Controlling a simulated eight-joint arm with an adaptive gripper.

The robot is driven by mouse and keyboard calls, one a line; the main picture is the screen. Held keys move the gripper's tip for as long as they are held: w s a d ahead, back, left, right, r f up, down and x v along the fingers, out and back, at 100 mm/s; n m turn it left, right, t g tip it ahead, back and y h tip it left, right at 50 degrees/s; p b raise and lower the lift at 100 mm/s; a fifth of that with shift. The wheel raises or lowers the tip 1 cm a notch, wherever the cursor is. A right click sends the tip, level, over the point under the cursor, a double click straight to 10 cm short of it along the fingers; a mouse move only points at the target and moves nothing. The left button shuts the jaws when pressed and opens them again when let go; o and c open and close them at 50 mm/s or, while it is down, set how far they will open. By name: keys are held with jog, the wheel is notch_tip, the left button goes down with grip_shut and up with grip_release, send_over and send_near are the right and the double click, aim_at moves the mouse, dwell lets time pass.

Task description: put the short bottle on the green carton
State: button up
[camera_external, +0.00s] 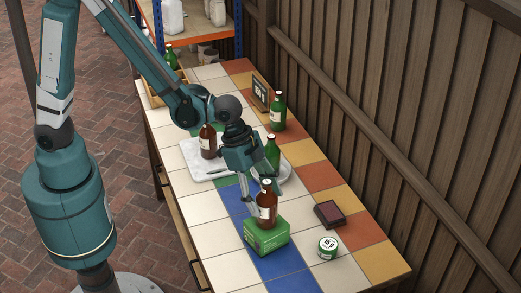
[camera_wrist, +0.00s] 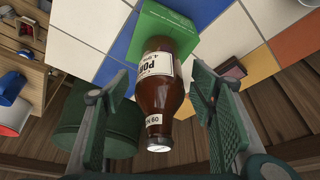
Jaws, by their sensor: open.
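A short brown bottle (camera_external: 266,210) with a white label stands upright on the green carton (camera_external: 267,238). In the wrist view the bottle (camera_wrist: 160,95) lies between my fingers, with the carton (camera_wrist: 150,22) beneath its base. My gripper (camera_external: 261,198) is open, with one finger on either side of the bottle. In the wrist view gaps show between the bottle and both pads of my gripper (camera_wrist: 158,88).
A second brown bottle (camera_external: 208,142) stands on a white marble board (camera_external: 205,173), with a green bottle (camera_external: 272,152) close by. Another green bottle (camera_external: 278,113) stands by a small sign (camera_external: 260,92). A dark red box (camera_external: 329,214) and a round tin (camera_external: 328,247) lie right of the carton.

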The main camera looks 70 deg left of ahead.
jog(key=p+v, duration=0.1)
jog(key=v, duration=0.8)
jog(key=shift+f, duration=0.1)
dwell(0.7)
jog(key=s+a+r+n+t+y, duration=0.1)
jog(key=s+a+r+n, duration=0.15)
jog(key=a+r, duration=0.45)
jog(key=s+a+r+n+t, duration=0.1)
jog(key=s+a+r+n, duration=0.2)
jog(key=a, duration=0.9)
jog(key=s+a+r+n+t+y, duration=0.1)
jog(key=s+a+r+n, duration=0.1)
jog(key=s+a, duration=0.2)
jog(key=s+a+r+n+t+y, duration=0.1)
jog(key=s+a+r+n, duration=0.1)
jog(key=a, duration=0.8)
jog(key=shift+s+r+n+y, duration=0.35)
jog(key=shift+s+n, duration=0.2)
jog(key=shift+s, duration=0.85)
jog(key=shift+a, duration=0.1)
